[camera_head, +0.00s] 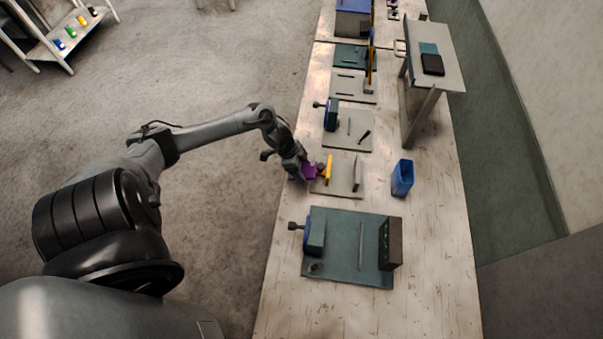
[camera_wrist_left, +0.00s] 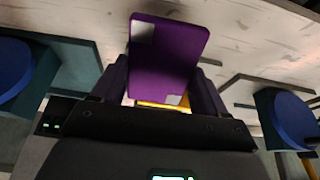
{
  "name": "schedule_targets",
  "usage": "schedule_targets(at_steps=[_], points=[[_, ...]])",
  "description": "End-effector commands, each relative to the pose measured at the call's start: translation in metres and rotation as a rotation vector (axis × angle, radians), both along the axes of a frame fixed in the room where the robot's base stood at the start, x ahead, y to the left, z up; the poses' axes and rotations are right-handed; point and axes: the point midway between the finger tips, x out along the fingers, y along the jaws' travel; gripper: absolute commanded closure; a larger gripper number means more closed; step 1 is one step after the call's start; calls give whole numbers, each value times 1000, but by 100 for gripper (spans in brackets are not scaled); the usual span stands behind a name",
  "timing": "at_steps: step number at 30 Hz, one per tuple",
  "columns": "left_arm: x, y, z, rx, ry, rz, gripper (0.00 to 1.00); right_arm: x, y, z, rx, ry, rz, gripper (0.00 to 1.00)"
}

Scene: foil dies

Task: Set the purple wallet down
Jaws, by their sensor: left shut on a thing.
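The purple wallet (camera_wrist_left: 165,62) is a flat purple rectangle with pale corner patches in the left wrist view. My left gripper (camera_wrist_left: 165,85) is shut on it, with a dark finger at each side. In the head view the wallet (camera_head: 309,172) shows as a small purple patch at the tip of my left gripper (camera_head: 305,170), by the left edge of the long bench. It is beside a yellow upright piece (camera_head: 328,168) on a pale board. I cannot tell whether the wallet touches the bench. My right gripper is not in view.
A teal board (camera_head: 340,230) with a blue clamp (camera_head: 315,235) and dark block (camera_head: 390,243) lies nearer. A raised shelf (camera_head: 448,72) stands at the far right. Bare bench (camera_head: 430,240) shows along the right side.

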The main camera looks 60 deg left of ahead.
Motion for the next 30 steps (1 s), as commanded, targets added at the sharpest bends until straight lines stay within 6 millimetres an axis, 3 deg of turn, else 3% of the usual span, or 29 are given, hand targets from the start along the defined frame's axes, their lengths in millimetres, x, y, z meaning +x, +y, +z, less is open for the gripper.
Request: schedule_targets(at_steps=[12,27,28,30], points=[[0,0,-34,0,2,1,68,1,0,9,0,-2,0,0],[0,1,-42,1,0,1,68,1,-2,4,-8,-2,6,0],[0,1,-42,1,0,1,23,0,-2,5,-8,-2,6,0],[0,1,-41,1,0,0,13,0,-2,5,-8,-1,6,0]])
